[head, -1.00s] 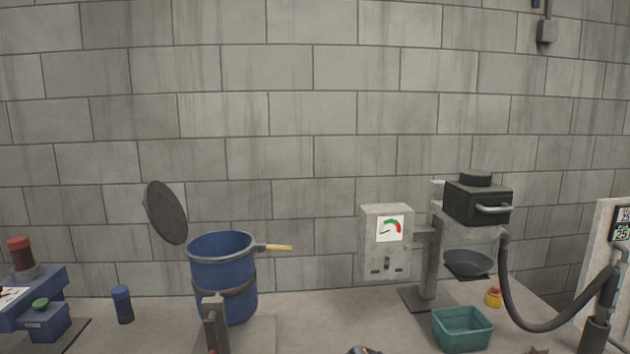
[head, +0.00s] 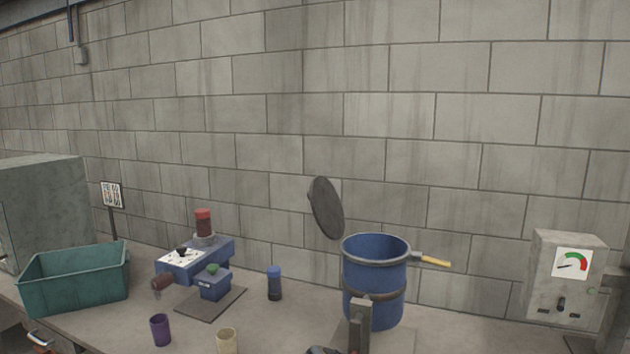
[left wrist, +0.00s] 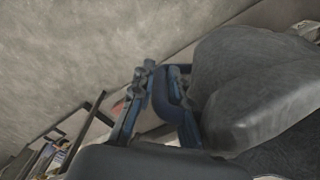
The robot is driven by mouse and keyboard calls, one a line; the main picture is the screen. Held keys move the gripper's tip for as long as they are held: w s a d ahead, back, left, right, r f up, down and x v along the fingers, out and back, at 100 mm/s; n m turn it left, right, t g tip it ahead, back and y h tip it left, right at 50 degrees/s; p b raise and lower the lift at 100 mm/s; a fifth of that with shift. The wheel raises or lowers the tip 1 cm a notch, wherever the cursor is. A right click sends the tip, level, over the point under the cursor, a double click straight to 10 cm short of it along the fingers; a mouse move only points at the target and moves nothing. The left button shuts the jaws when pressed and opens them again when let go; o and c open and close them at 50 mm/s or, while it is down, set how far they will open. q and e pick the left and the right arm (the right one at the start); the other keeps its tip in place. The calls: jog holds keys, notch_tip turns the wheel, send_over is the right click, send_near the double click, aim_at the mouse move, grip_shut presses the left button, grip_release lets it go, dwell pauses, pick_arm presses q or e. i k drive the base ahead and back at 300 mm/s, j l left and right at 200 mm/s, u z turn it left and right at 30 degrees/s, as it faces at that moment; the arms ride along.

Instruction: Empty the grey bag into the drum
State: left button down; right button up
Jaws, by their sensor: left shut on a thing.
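The blue drum (head: 375,285) stands on the bench in the head view, with its round dark lid (head: 326,208) raised at the left and a yellow-tipped handle (head: 433,260) at the right of its rim. Its mouth is open. I cannot see its bottom inside. The exact grip is partly hidden. The bag does not show clearly in the head view. My right gripper is in neither view.
A teal bin (head: 75,282), a blue machine with a red top (head: 195,262), a blue bottle (head: 274,284), a purple cup (head: 160,330) and a cream cup (head: 227,341) are left of the drum. A grey gauge box (head: 566,278) stands at the right.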

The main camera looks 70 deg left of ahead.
aim_at(375, 265)
jog(key=u, duration=1.15)
